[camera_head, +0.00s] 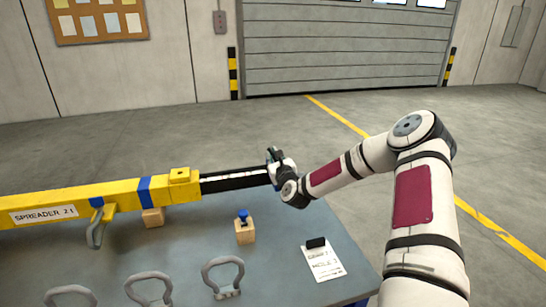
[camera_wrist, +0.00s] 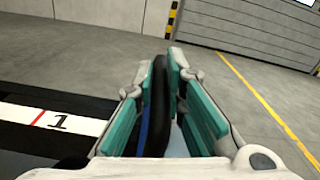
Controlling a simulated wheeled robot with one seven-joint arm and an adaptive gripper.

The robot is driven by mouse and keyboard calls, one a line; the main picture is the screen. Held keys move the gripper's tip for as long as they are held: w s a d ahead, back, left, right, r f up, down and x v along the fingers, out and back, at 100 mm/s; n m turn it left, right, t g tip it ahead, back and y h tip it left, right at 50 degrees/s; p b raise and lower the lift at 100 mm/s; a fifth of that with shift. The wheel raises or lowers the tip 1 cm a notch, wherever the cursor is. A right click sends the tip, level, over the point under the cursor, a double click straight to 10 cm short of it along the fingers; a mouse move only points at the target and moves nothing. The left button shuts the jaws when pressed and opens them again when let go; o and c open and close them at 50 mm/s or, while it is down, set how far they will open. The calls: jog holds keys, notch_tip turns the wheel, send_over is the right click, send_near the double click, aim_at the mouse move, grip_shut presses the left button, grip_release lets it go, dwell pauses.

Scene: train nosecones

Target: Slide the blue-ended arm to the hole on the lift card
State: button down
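The yellow spreader beam (camera_head: 60,205), marked "SPREADER 21", lies along the table's back edge. The black sliding arm (camera_head: 235,180) sticks out of its right end. My gripper (camera_head: 275,160) is at the arm's outer end. In the wrist view, the teal pads of my gripper (camera_wrist: 163,85) stand either side of the upright black end plate (camera_wrist: 155,105), which shows a blue edge; they look closed on it. A white scale strip (camera_wrist: 55,120) on the arm shows a red line and "1". The lift card (camera_head: 323,262) lies at the table's right; its lettering is too small to read surely.
A wooden block with a blue-topped pin (camera_head: 244,230) stands mid-table. Several grey shackles (camera_head: 223,277) sit at the front. A hook (camera_head: 96,232) hangs under the beam. Another wooden block (camera_head: 153,217) is behind. The floor (camera_head: 330,140) beyond the table is clear.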

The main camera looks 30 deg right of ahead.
jog(key=shift+s+d, duration=0.1)
jog(key=shift+d, duration=0.2)
jog(key=c, duration=1.7)
grip_release()
jog(key=shift+o, duration=0.2)
jog(key=v, duration=1.2)
